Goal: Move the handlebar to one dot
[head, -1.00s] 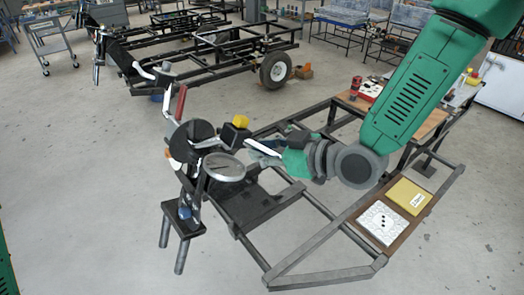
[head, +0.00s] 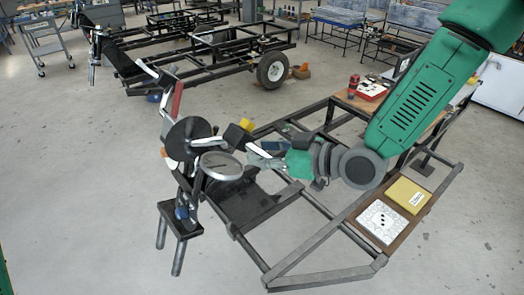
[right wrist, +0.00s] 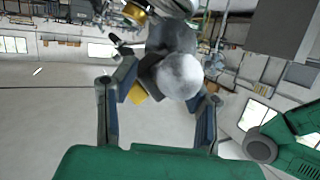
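The handlebar (head: 174,100) rises at the left of the head view as a bent bar with white, red and dark parts. It stands on a steering assembly with a black disc (head: 186,138) and a silver round plate (head: 221,166). A dark block with a yellow piece (head: 245,125) sits at its right end. My right gripper (head: 251,150) is beside this block. In the right wrist view its fingers (right wrist: 163,92) are spread, with a grey part with a white rounded end (right wrist: 180,76) between them; contact is unclear. My left gripper is out of view.
A white tile with black dots (head: 383,222) and a yellow box (head: 408,194) lie on a brown board at the right of the black frame (head: 320,236). Open floor lies at left. Another wheeled frame (head: 200,60) stands behind.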

